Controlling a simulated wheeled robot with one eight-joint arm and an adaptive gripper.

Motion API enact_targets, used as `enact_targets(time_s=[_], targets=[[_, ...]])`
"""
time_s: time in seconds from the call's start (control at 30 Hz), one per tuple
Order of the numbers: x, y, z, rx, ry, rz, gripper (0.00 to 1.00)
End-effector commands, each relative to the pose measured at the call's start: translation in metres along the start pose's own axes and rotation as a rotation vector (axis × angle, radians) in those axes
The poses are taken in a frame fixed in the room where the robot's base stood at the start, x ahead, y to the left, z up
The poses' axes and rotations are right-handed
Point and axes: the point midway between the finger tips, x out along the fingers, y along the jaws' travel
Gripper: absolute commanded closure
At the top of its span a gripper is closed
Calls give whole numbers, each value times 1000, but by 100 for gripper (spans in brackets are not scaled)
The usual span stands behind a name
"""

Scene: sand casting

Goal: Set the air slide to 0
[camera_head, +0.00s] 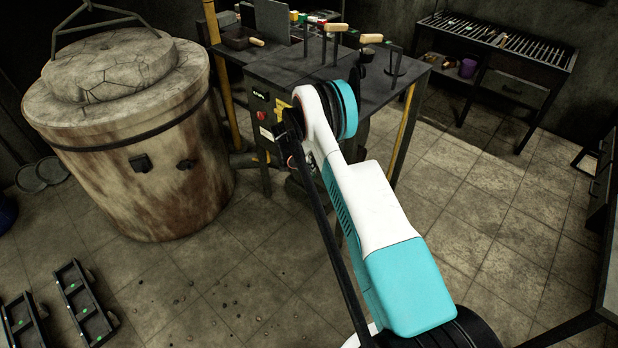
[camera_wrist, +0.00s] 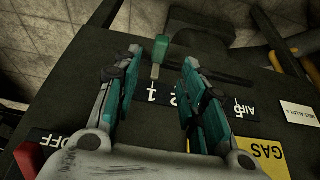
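The air slide (camera_wrist: 165,44) has a green handle with a pale metal pointer in the wrist view. The pointer stands just above the mark 1 on the black scale strip (camera_wrist: 239,108) labelled AIR. The marks 1, 2 and 5 show; the part of the strip left of 1 is partly behind my left finger. My gripper (camera_wrist: 160,60) is open, its two grey and teal fingers apart. The handle shows between and slightly beyond the fingertips; I cannot tell whether either touches it. In the head view, the slide and fingertips are hidden by my arm.
A yellow GAS label (camera_wrist: 266,154), an OFF label (camera_wrist: 62,144) and a red knob (camera_wrist: 28,158) lie nearby. A dark bench (camera_head: 290,68) carries tools beside a large crucible furnace (camera_head: 140,160). A grated table (camera_head: 500,50) stands back right. Floor at right is clear.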

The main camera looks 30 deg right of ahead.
Motion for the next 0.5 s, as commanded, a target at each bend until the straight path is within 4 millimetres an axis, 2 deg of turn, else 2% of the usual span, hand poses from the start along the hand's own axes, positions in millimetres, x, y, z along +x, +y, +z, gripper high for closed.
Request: enact_targets(time_s=[0.03, 0.2, 0.33, 0.5], targets=[[14, 0, 1, 1, 0, 0, 62], [45, 0, 1, 1, 0, 0, 62], [64, 0, 1, 1, 0, 0, 62], [77, 0, 0, -1, 0, 0, 62]])
